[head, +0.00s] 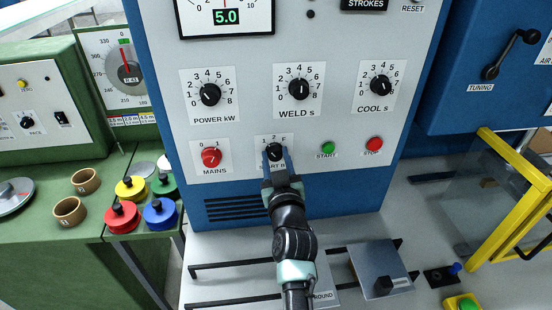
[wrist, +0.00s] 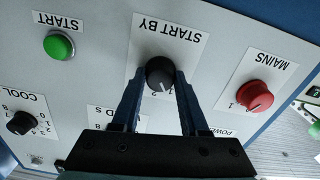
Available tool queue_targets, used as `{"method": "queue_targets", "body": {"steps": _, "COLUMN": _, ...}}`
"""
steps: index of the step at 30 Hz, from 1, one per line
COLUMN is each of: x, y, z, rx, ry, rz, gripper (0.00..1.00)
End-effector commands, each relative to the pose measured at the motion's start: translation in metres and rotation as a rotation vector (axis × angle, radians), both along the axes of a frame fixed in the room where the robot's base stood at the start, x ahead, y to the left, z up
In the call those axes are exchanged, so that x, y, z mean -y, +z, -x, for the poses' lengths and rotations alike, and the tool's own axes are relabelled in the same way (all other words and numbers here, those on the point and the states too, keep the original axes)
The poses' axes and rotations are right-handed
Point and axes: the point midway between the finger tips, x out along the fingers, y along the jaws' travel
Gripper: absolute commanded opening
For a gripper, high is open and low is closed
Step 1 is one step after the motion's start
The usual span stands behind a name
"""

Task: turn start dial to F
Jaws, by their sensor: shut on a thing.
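The start dial (head: 274,151) is a round black knob on the white panel of the blue cabinet, on a plate marked 1, 2 and F. The plate reads START BY in the wrist view, where the start dial (wrist: 160,72) appears upside down. Its white mark points roughly toward the 2; the exact setting is hard to tell. My gripper (head: 275,158) comes from below and is shut on the dial, one blue finger on each side. The fingers partly hide the plate's lettering, and the F is hidden in the wrist view.
The red MAINS knob (head: 211,157) is close on the left. The green START button (head: 328,148) and red STOP button (head: 374,144) are on the right. Power, weld and cool dials (head: 298,89) are above. Below is a bench with a sliding plate (head: 376,268).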

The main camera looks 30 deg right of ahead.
Motion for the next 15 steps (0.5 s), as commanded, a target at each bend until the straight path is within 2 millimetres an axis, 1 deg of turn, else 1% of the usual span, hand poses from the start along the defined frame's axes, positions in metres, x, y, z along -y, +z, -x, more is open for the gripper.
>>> {"method": "queue_targets", "body": {"steps": 8, "x": -0.0003, "y": -0.0015, "z": -0.0001, "rx": 0.090, "ry": 0.000, "rz": -0.186, "gripper": 0.00}}
{"method": "queue_targets", "body": {"steps": 15, "x": 0.0002, "y": -0.0015, "z": 0.0002, "rx": 0.189, "ry": 0.000, "rz": -0.394, "gripper": 0.00}}
